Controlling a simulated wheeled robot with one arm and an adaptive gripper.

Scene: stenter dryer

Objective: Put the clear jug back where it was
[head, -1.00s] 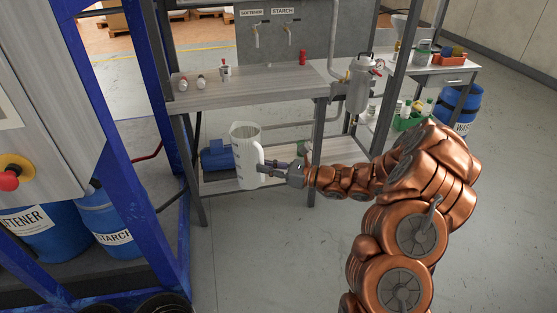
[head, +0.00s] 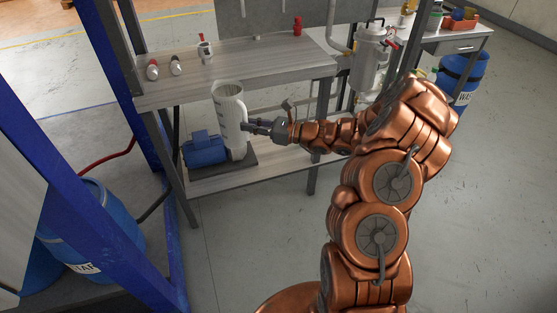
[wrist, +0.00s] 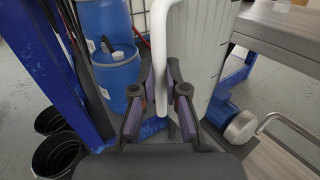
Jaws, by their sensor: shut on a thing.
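The clear jug (head: 228,112) is a tall, whitish, upright measuring jug with a handle on its right side in the head view. My gripper (head: 252,127) is shut on that handle and holds the jug in front of the workbench (head: 250,65). In the wrist view my gripper (wrist: 166,88) has its fingers on either side of the white handle, with the jug's ribbed body (wrist: 203,45) just beyond. The jug's top reaches about the level of the bench's front edge in the picture. Its base shows over the lower shelf, and I cannot tell whether it touches anything.
A blue motor or pump (head: 204,149) sits on the lower shelf (head: 215,178) beside the jug. A blue frame post (head: 95,190) and blue drums (head: 100,225) are at the left.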

